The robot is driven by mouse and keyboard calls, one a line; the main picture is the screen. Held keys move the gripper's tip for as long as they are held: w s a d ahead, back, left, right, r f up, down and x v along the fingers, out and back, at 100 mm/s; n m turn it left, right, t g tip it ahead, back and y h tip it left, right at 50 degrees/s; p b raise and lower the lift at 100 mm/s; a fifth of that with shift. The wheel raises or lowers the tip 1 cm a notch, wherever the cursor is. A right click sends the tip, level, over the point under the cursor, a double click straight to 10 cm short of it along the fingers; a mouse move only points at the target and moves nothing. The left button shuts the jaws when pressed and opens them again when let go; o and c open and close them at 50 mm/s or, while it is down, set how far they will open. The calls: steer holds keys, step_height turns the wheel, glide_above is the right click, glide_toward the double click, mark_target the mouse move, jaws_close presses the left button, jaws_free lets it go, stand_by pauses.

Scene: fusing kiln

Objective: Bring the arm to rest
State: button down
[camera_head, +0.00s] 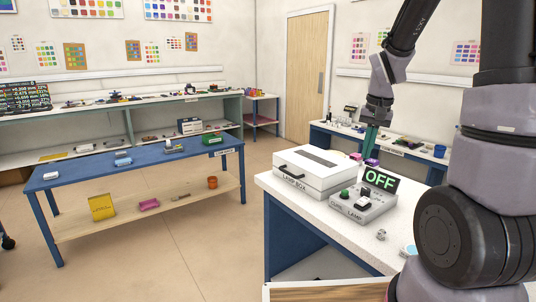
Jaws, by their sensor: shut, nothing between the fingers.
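My gripper (371,136) hangs from my arm at the right of the head view, pointing down. It is shut and empty, and its fingertips look small and dark against the bench behind. In the picture it is just above and behind the lamp control box (364,207), whose display (381,180) reads OFF. I cannot tell how far apart the gripper and the display are. My arm's large grey and black links fill the right side of the picture.
A white lamp box (313,175) stands on the speckled bench (285,196) left of the controls. A blue table (135,174) with small items stands at left. Shelving (120,121) and a further bench (400,151) line the walls. Open floor (200,225) lies between.

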steer(key=s+a+r+t, duration=0.2)
steer(key=s+r, duration=0.6)
steer(key=s+a+r+n+t+y, duration=0.1)
steer(key=s+a+r+t, duration=0.2)
steer(key=s+r, duration=0.5)
steer(key=shift+s+a+r+y, duration=0.25)
steer(key=shift+a+r+y, duration=0.1)
steer(key=shift+r, duration=0.25)
